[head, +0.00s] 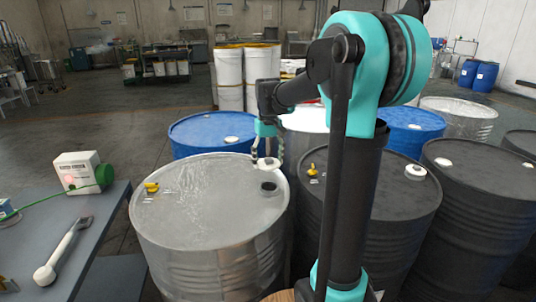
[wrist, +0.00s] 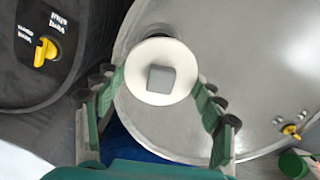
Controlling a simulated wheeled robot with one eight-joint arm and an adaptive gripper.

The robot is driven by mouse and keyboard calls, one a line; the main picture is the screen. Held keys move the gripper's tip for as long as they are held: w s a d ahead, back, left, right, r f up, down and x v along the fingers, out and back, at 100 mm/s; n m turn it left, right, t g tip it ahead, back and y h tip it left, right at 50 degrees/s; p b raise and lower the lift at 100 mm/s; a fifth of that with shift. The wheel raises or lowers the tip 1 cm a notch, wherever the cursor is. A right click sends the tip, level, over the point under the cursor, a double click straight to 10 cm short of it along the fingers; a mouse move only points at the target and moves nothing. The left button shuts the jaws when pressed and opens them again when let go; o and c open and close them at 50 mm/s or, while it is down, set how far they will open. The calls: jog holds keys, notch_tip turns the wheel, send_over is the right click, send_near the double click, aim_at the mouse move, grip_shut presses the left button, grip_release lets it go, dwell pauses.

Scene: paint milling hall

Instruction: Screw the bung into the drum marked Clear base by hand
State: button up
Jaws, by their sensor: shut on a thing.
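My gripper (head: 265,155) hangs over the far right part of a bare silver drum (head: 200,215). It is shut on a round white bung (head: 267,165). In the wrist view the bung (wrist: 136,84) has a grey square in its middle and sits between the green fingers (wrist: 158,80). A dark round opening (head: 268,187) is in the silver drum's lid, nearer the head camera than the bung. In the wrist view the bung covers most of what lies beneath it; a dark edge peeks out beyond it. I cannot read any Clear base marking.
A yellow vent valve (head: 151,187) stands on the silver drum's left. Dark drums (head: 400,200) crowd the right, and blue drums (head: 200,135) stand behind. A bench (head: 100,225) at left holds a white-handled tool (head: 62,250) and a white box (head: 75,170).

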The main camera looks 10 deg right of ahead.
jog(key=shift+d+f, duration=0.1)
jog(key=shift+f, duration=2.55)
jog(key=shift+f, duration=0.3)
jog(key=shift+f, duration=0.4)
jog(key=shift+f, duration=1.05)
jog(key=o, duration=1.2)
jog(key=shift+o, duration=0.2)
